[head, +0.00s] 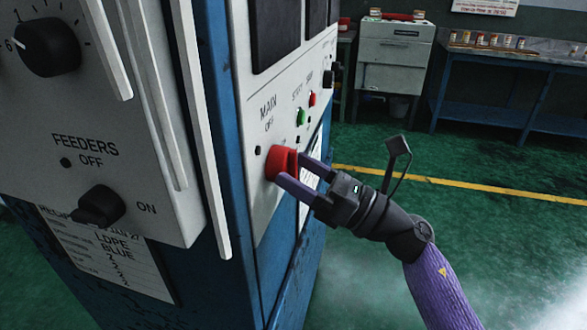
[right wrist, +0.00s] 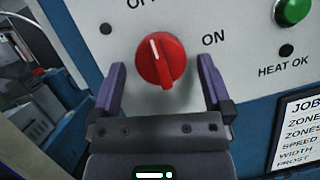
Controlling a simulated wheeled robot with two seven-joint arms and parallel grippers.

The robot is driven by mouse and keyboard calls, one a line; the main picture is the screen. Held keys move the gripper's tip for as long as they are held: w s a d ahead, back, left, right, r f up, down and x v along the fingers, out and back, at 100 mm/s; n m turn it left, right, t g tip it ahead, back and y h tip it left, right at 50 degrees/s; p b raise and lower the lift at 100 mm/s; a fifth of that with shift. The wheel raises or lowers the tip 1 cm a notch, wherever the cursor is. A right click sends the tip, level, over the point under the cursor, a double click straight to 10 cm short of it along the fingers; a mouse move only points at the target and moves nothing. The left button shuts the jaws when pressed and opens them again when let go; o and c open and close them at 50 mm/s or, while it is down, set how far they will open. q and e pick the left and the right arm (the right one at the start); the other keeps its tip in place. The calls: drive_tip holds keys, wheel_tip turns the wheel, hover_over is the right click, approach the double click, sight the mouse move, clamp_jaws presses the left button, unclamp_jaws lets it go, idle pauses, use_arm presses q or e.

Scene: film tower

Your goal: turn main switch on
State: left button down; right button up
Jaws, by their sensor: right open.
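The main switch is a red rotary knob (head: 279,163) on the white panel under the label MAIN OFF. In the right wrist view the red knob (right wrist: 160,62) shows its white line pointing up and slightly left, toward the partly cut-off OFF label; ON is printed to its right. My right gripper (head: 290,168) is open, with its purple fingers at either side of the knob in the head view. In the right wrist view the fingers (right wrist: 160,78) stand left and right of the knob with gaps, so I see no contact. My left gripper is not in view.
A FEEDERS knob (head: 100,207) sits on the nearer panel at left. Green and red buttons (head: 301,117) are above right of the main switch. A HEAT OK lamp (right wrist: 286,50) is right of the knob. Green floor (head: 500,240) is open at right; a blue bench (head: 500,70) stands behind.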

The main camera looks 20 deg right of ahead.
drive_tip(key=shift+w+a+r, duration=0.15)
drive_tip(key=shift+w+a, duration=0.2)
drive_tip(key=shift+a, duration=0.05)
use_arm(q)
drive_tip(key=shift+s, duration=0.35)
